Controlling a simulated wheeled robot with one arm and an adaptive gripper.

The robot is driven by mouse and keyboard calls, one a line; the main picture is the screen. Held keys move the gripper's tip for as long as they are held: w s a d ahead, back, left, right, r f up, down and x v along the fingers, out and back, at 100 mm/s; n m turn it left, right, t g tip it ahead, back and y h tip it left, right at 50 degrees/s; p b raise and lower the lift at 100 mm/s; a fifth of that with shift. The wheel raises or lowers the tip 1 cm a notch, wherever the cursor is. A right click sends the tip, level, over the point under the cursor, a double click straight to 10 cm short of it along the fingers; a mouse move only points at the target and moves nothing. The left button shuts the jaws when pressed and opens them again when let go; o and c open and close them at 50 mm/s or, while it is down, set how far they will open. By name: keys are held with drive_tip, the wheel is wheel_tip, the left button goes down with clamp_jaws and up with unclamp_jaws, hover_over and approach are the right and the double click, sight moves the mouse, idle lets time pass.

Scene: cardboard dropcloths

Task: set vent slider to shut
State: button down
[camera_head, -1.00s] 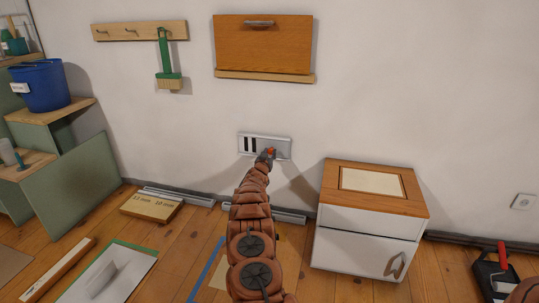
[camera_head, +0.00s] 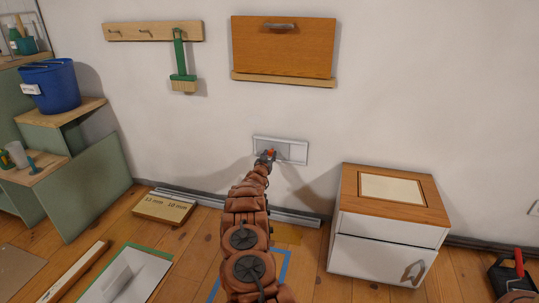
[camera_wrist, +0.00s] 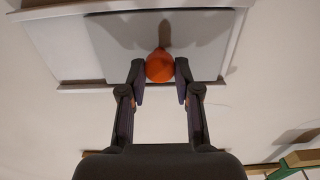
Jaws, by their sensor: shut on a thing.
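The vent (camera_head: 297,153) is a pale rectangular frame low on the wall in the head view. No dark slots show in it now. Its sliding plate (camera_wrist: 118,48) fills the middle and right of the frame in the wrist view, with a paler panel at the left. An orange round knob (camera_wrist: 159,67) stands out from the plate. My gripper (camera_wrist: 160,72) is shut on the knob, one finger on each side. In the head view my gripper (camera_head: 267,156) covers the vent's lower left part.
A white cabinet (camera_head: 385,258) with a wooden top stands right of the vent. A wooden flap (camera_head: 283,48) and a rail with a green brush (camera_head: 181,60) hang above. Metal strips (camera_head: 297,219) lie along the wall's foot. The wall around the vent is clear.

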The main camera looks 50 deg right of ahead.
drive_tip(key=c, duration=0.8)
unclamp_jaws()
drive_tip(key=shift+w+a, duration=0.15)
drive_tip(key=shift+w, duration=0.2)
drive_tip(key=shift+s, duration=0.15)
drive_tip(key=shift+s+a, duration=0.2)
drive_tip(key=shift+a, duration=0.15)
drive_tip(key=shift+v, duration=1.85)
approach(269, 153)
drive_tip(key=shift+v, duration=1.7)
